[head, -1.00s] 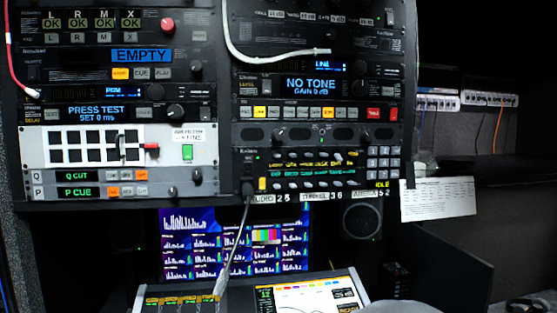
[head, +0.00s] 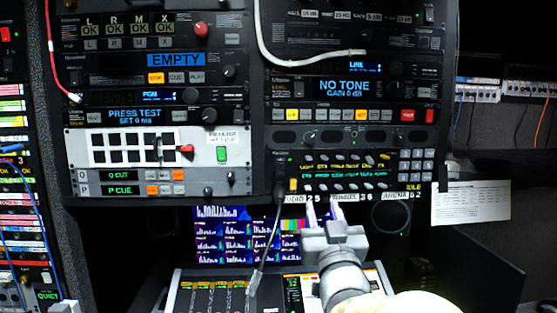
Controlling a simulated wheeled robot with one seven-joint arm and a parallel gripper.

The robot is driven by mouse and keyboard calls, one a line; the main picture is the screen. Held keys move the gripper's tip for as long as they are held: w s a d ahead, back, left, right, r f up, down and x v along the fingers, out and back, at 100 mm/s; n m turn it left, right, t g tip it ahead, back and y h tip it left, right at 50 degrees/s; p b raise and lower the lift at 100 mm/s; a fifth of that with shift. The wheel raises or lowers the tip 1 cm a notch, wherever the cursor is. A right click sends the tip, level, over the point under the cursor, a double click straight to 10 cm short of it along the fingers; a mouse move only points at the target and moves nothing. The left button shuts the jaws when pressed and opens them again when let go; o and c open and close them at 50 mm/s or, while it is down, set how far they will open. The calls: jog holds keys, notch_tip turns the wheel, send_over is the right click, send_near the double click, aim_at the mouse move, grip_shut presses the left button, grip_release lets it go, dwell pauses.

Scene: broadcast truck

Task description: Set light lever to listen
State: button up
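The intercom key panel (head: 345,172) is at the bottom of the right rack in the head view. It has two rows of small levers around a strip of yellow and green labels. The first label in the upper row (head: 307,166) seems to read LIGHT. The small pale lever by it is too small to tell its position. My gripper (head: 324,208) points up below the panel, in front of the monitor. Its two fingers look apart with nothing between them. It does not appear to touch the panel.
A grey cable (head: 265,245) hangs from the panel's left side, left of my gripper. A monitor (head: 235,232) and a lit console (head: 215,295) lie below. A white paper (head: 471,203) hangs at right. A patch rack (head: 12,180) stands at far left.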

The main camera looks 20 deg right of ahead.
aim_at(310, 159)
jog(key=shift+r, duration=0.1)
jog(key=p+x, duration=0.9)
jog(key=x, duration=0.7)
jog(key=shift+w+d+r, duration=0.2)
jog(key=shift+w+r, duration=0.05)
jog(key=shift+w, duration=0.45)
jog(key=shift+s, duration=0.1)
grip_shut()
